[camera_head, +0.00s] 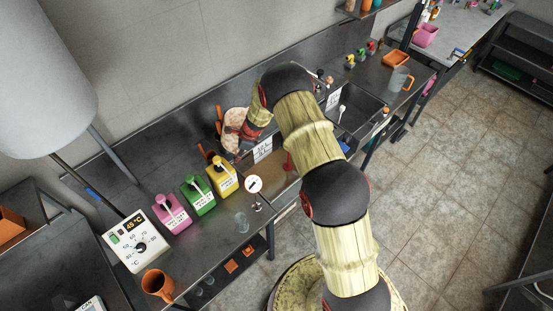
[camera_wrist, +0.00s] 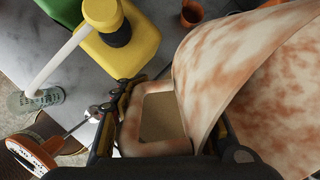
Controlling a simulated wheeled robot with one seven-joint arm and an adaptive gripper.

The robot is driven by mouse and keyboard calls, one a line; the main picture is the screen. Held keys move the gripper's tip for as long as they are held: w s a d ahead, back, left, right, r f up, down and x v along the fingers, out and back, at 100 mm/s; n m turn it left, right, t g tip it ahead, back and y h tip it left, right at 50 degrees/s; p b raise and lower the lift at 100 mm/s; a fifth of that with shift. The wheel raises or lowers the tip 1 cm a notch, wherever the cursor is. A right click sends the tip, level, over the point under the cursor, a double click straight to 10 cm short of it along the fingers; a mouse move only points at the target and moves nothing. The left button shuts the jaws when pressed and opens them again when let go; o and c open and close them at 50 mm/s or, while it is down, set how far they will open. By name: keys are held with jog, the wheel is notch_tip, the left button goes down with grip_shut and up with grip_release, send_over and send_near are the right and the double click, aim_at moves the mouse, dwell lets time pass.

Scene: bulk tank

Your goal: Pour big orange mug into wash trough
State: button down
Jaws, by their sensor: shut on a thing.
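A big mug mottled in cream and orange-brown (camera_wrist: 245,60) fills the right of the wrist view, and part of it shows in the head view (camera_head: 236,118). My gripper (camera_wrist: 160,128) is shut on its loop handle (camera_wrist: 133,125). In the head view my gripper (camera_head: 240,138) holds the mug near the back wall, above the bench beside a brown-looking basin (camera_head: 268,173) with a sign on its back edge (camera_head: 262,150). The mug appears tilted; its contents are hidden. A second, dark basin (camera_head: 359,104) lies farther right. I cannot tell which basin is the wash trough.
Pink (camera_head: 171,212), green (camera_head: 199,195) and yellow (camera_head: 222,174) pump bottles stand left of the basin. A plain orange mug (camera_head: 157,284) stands at the near end.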

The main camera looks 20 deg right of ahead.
jog(key=shift+w+a+r+h+p, duration=0.15)
jog(key=shift+h+p, duration=0.15)
jog(key=shift+p, duration=0.95)
jog(key=shift+b, duration=0.3)
jog(key=shift+a+r+g+h, duration=0.15)
jog(key=shift+g+h, duration=0.15)
jog(key=shift+h, duration=0.2)
jog(key=shift+a+r+h, duration=0.1)
jog(key=shift+r+h, duration=0.1)
jog(key=shift+h, duration=0.3)
jog(key=shift+w+g+h+b, duration=0.1)
jog(key=shift+g+h+b, duration=0.35)
jog(key=shift+h, duration=0.35)
